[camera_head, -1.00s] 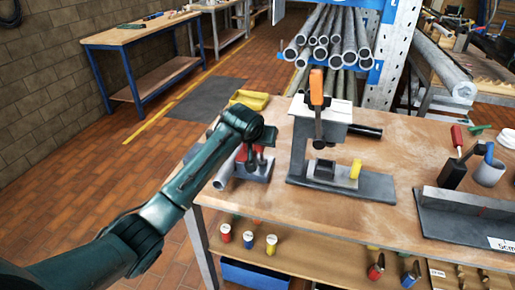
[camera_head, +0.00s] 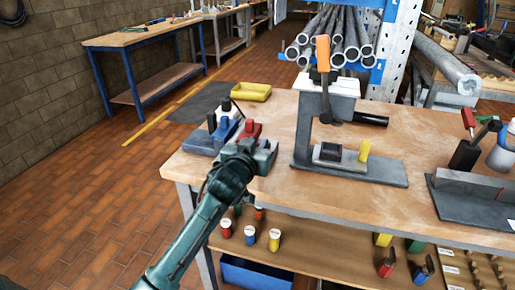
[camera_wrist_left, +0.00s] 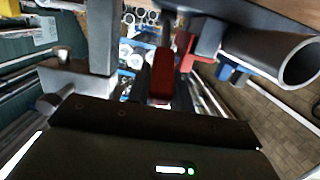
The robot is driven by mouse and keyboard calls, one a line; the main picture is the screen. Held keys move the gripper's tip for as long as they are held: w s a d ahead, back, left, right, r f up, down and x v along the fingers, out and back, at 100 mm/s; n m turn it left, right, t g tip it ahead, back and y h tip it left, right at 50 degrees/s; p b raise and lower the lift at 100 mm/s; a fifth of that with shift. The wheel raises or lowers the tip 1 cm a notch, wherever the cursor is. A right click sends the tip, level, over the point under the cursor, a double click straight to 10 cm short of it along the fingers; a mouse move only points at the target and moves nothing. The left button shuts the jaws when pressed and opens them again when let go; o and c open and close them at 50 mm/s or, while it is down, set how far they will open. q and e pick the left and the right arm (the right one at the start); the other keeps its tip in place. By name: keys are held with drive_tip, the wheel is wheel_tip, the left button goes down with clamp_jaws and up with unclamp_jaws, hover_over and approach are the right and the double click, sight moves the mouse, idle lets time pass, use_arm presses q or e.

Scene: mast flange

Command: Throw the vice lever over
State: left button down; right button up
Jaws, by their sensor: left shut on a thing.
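The vice (camera_head: 264,158) stands at the left end of the wooden bench, grey with a red part (camera_head: 250,131) on top. My left gripper (camera_head: 243,148) is at the vice, and its hand and forearm cover much of it in the head view. In the left wrist view a red lever grip (camera_wrist_left: 162,76) stands in the middle, between the fingers, and the gripper is shut on it. An open grey pipe end (camera_wrist_left: 285,58) and a red and blue part (camera_wrist_left: 198,42) show beside it. The exact finger contact is hard to see. My right gripper is not in view.
A press with an orange handle (camera_head: 323,54) stands right of the vice. Blue and dark items (camera_head: 220,130) stand just left of it, and a yellow tray (camera_head: 250,92) lies behind. A grey angle fixture (camera_head: 470,205) is at the right. The bench front between is clear.

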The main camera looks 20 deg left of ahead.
use_arm(q)
drive_tip(key=shift+f, duration=0.15)
idle(0.3)
drive_tip(key=c, duration=1.2)
unclamp_jaws()
drive_tip(key=shift+s, duration=0.1)
drive_tip(key=shift+c, duration=0.2)
drive_tip(key=s+r, duration=0.1)
drive_tip(key=s, duration=1.2)
drive_tip(key=shift+a+r, duration=0.25)
